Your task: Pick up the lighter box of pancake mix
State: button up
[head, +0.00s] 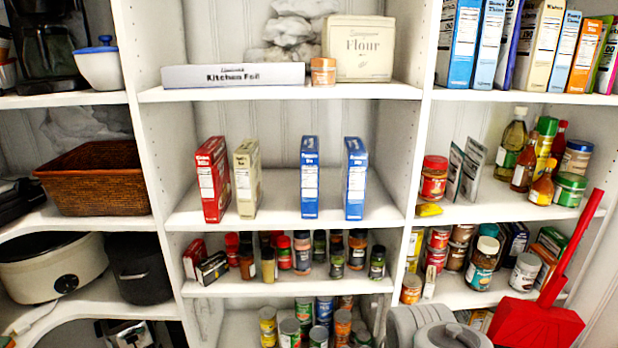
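Two upright blue boxes labelled as pancake mix stand on the middle shelf in the head view. The left blue box (310,178) and the right blue box (355,180) are close in size and shade, with a clear gap between them. Each shows a narrow side with a white label panel facing forward. I cannot tell by sight which one is lighter. Neither box is held or tilted. My gripper is not in view.
A red box (212,180) and a cream box (246,178) stand left on the same shelf (285,212). White uprights bound it. Spice jars (302,252) fill the shelf below. A red dustpan (537,320) leans at lower right.

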aim_at(309, 151)
jog(key=z, duration=0.95)
jog(key=i, duration=0.55)
jog(key=u, duration=2.5)
